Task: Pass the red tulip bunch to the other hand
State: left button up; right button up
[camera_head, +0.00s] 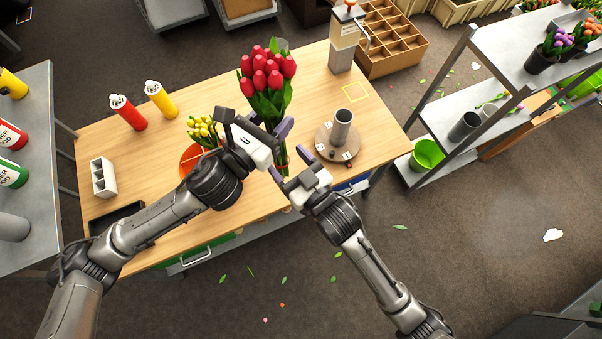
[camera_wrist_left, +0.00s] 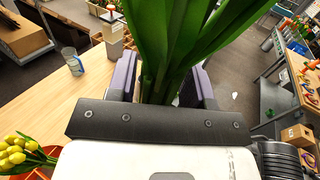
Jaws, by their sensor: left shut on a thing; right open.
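The red tulip bunch (camera_head: 267,76) has several red heads and green leaves, and it is held upright above the wooden table (camera_head: 230,80). My left gripper (camera_head: 268,135) is shut on its green stems. In the left wrist view the stems and leaves (camera_wrist_left: 180,50) stand between the purple finger pads. My right gripper (camera_head: 290,181) is open, just below and to the right of the left one, near the lower stems. I cannot tell whether the stems lie between its fingers.
Yellow tulips (camera_head: 203,131) sit in an orange bowl (camera_head: 190,158) left of the grippers. A grey cup (camera_head: 341,127) stands on a round wooden turntable (camera_head: 325,150) to the right. Red (camera_head: 128,112) and yellow (camera_head: 161,99) bottles stand at the table's left.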

jog(key=x, duration=0.6)
jog(key=shift+a, duration=0.1)
jog(key=c, duration=1)
pick_arm(q)
jog(key=o, duration=0.6)
pick_arm(e)
jog(key=shift+c, duration=0.8)
pick_arm(q)
jog(key=shift+o, duration=0.9)
pick_arm(e)
jog(key=shift+c, duration=0.6)
pick_arm(q)
jog(key=o, duration=0.4)
jog(key=shift+c, duration=0.2)
jog(key=shift+s+a, duration=0.1)
